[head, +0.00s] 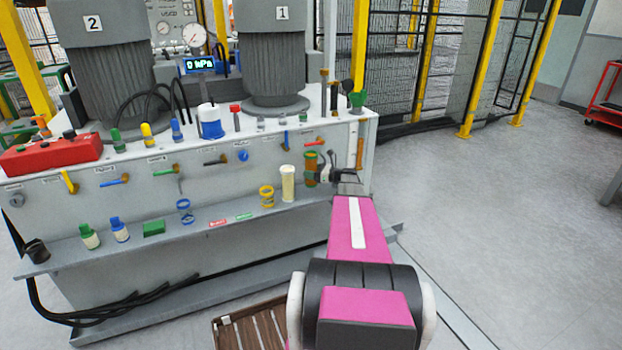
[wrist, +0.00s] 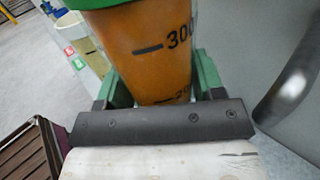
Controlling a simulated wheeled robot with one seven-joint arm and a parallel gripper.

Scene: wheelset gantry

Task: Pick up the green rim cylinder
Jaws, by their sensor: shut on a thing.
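The green rim cylinder (head: 311,169) holds orange-brown liquid and stands upright at the right end of the machine's front ledge. In the wrist view the cylinder (wrist: 150,45) fills the upper middle, with black graduation marks, a "300" and part of its green rim showing. My gripper (wrist: 156,82) is shut on it, one green-padded finger on each side of its body. In the head view my gripper (head: 321,172) reaches it from the right. The cylinder's base is hidden in the wrist view, and I cannot tell whether it touches the ledge.
A pale cylinder (head: 288,184) and a yellow-rimmed cylinder (head: 267,196) stand just left on the ledge (head: 225,212). A green funnel-like piece (head: 357,100) is on the machine top above. A brown slatted crate (head: 262,330) is on the floor.

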